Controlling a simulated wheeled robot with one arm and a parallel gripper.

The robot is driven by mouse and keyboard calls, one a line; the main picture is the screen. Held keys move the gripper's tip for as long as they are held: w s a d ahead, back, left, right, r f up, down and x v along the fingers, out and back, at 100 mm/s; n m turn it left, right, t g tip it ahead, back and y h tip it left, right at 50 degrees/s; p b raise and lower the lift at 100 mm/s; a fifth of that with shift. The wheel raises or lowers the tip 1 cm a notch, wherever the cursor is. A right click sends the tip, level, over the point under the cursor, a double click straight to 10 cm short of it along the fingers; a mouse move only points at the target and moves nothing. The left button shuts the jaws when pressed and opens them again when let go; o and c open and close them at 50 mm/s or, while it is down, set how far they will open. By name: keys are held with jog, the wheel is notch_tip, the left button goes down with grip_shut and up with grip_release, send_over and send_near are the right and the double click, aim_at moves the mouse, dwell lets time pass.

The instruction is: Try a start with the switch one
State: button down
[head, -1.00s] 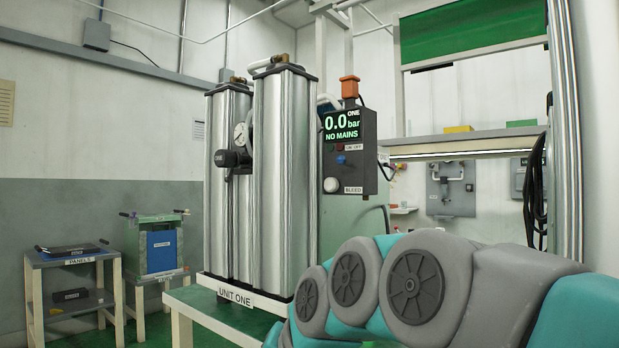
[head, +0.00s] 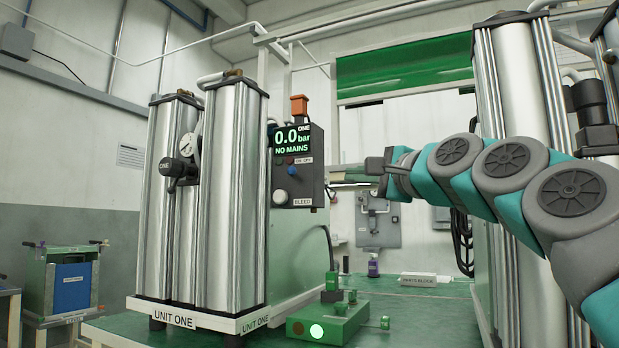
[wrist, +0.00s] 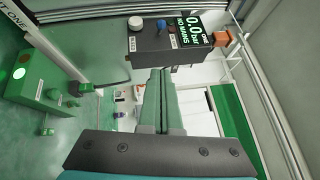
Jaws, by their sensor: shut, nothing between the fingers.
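The dark control box (head: 311,188) of unit one hangs right of the silver columns (head: 234,190). Its display (head: 286,141) reads "0.0 bar, NO MAINS" under the word ONE. A small ON OFF label (head: 304,160) sits below the display, beside a small dark red part; a blue knob (head: 292,172) and a white round button (head: 280,197) are lower. In the wrist view the box (wrist: 150,41) appears turned sideways, with its display (wrist: 188,25). My gripper (head: 340,182) is shut and empty, right of the box; its fingers (wrist: 160,100) point toward the box, apparently apart from it.
An orange part (head: 299,105) tops the box. A green block with lit button (head: 328,325) and a purple-capped bottle (head: 373,265) stand on the green table. A second column unit (head: 512,90) is at the right. A blue-fronted green case (head: 72,284) stands at the left.

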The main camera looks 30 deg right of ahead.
send_near(292, 172)
jog(key=w+d, duration=0.4)
jog(key=shift+w+a+r+b, duration=0.25)
jog(key=shift+w+a+b, duration=0.05)
jog(key=shift+w+a, duration=0.4)
jog(key=shift+w+a+r+b, duration=0.25)
jog(key=shift+w+a, duration=0.3)
jog(key=shift+w, duration=0.2)
jog(key=shift+a+r+h+p, duration=0.1)
jog(key=shift+a+h+p, duration=0.05)
jog(key=shift+h+p, duration=0.25)
